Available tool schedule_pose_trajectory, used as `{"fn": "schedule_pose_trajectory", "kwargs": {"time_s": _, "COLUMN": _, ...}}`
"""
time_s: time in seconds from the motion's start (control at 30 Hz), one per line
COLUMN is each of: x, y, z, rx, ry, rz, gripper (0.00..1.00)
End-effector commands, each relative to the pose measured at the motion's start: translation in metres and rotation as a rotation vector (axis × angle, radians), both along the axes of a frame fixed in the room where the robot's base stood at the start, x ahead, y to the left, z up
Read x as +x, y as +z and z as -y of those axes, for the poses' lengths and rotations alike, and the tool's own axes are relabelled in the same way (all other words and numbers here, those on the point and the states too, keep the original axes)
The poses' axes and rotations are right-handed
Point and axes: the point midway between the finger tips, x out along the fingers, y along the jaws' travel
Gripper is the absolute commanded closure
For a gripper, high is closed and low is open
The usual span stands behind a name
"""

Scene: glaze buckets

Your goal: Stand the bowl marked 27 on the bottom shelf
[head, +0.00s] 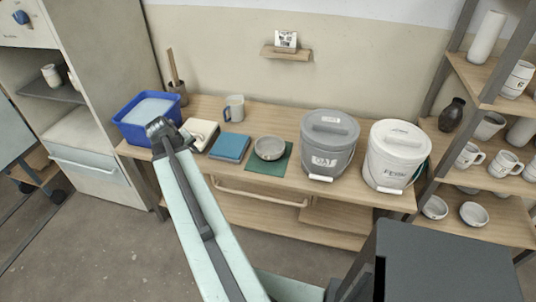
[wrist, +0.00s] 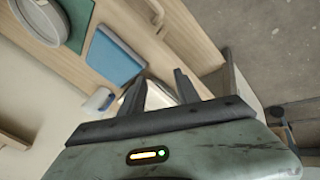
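A speckled grey bowl (head: 270,148) stands upright on a dark green mat (head: 283,165) in the middle of the worktable. It also shows in the wrist view (wrist: 42,22), cut by the top edge. No number 27 can be read on it. On the right rack, the lowest shelf in view (head: 505,212) holds small bowls, among them a left one (head: 434,208) and a right one (head: 474,214); no marks are legible. My gripper (head: 160,128) is over the table's left part, left of the grey bowl. In the wrist view its fingers (wrist: 160,88) are apart with nothing between them.
A blue tub (head: 133,134), a white box (head: 197,131), a blue book (head: 230,147) and a mug (head: 234,108) lie around my gripper. Lidded grey (head: 328,140) and white (head: 395,155) buckets stand between the bowl and the rack. Open floor lies before the table.

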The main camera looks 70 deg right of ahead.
Motion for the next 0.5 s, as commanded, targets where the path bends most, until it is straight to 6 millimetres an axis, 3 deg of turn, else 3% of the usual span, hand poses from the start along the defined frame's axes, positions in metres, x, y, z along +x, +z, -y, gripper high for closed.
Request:
{"fn": "schedule_pose_trajectory", "kwargs": {"time_s": 0.03, "x": -0.044, "y": -0.008, "z": 0.039, "rx": -0.008, "ry": -0.087, "rz": -0.004, "gripper": 0.62}}
{"fn": "schedule_pose_trajectory", "kwargs": {"time_s": 0.1, "x": -0.097, "y": -0.013, "z": 0.076, "rx": -0.011, "ry": -0.184, "rz": -0.009, "gripper": 0.62}}
{"fn": "schedule_pose_trajectory", "kwargs": {"time_s": 0.2, "x": -0.157, "y": -0.017, "z": 0.108, "rx": -0.009, "ry": -0.288, "rz": -0.009, "gripper": 0.62}}
{"fn": "schedule_pose_trajectory", "kwargs": {"time_s": 0.33, "x": -0.199, "y": -0.019, "z": 0.125, "rx": -0.008, "ry": -0.357, "rz": -0.009, "gripper": 0.62}}
{"fn": "schedule_pose_trajectory", "kwargs": {"time_s": 0.5, "x": -0.206, "y": -0.021, "z": 0.129, "rx": -0.008, "ry": -0.369, "rz": -0.009, "gripper": 0.62}}
